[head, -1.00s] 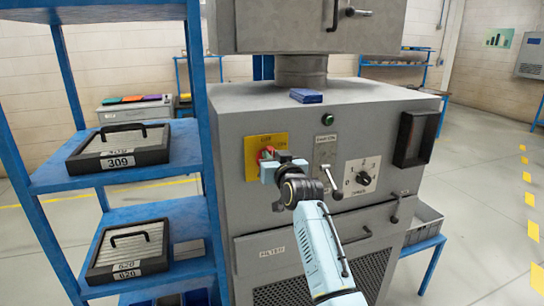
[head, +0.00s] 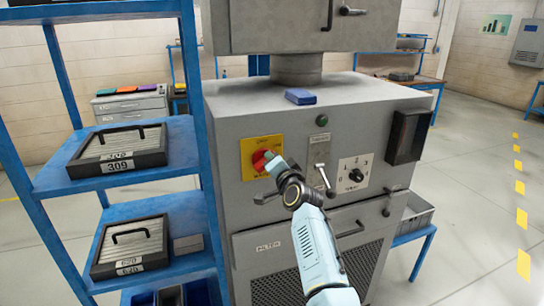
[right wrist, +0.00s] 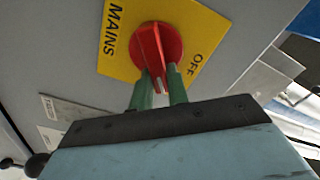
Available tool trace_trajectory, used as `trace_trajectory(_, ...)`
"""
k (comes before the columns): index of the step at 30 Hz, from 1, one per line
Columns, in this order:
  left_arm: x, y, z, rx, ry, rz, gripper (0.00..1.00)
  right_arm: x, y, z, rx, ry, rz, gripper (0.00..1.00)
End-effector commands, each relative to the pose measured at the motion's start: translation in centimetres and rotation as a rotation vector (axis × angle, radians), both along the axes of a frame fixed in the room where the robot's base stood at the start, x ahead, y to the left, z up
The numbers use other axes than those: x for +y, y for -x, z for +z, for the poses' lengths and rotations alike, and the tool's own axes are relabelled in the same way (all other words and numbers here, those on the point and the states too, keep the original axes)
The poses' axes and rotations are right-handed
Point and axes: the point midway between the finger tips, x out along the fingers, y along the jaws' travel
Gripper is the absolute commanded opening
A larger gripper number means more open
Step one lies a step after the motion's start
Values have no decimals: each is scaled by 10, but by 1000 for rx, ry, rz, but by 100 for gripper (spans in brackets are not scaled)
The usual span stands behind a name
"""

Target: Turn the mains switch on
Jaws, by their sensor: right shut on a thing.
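The mains switch is a red rotary knob (head: 259,160) on a yellow plate (head: 250,174) at the upper left of the grey cabinet's front. In the right wrist view the knob (right wrist: 157,42) sits on the plate (right wrist: 115,62), which reads MAINS and OFF. My right gripper (head: 270,163) is at the knob in the head view. In the right wrist view its two green fingers (right wrist: 160,88) are closed on either side of the knob's raised grip. The gripper partly hides the knob in the head view. My left gripper is not in view.
The grey cabinet (head: 215,215) also carries a green button (head: 322,121), a small lever (head: 322,178) and a numbered dial (head: 353,173) right of the switch. A blue shelf rack (head: 56,187) stands close on the left. Open floor (head: 475,200) lies to the right.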

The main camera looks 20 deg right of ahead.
Motion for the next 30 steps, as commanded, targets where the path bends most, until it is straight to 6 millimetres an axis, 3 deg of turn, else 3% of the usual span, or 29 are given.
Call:
trace_trajectory(15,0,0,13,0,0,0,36,-3,0,-9,17,-449,0,0)
trace_trajectory(30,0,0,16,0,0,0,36,-4,0,-13,22,-631,-1,0)
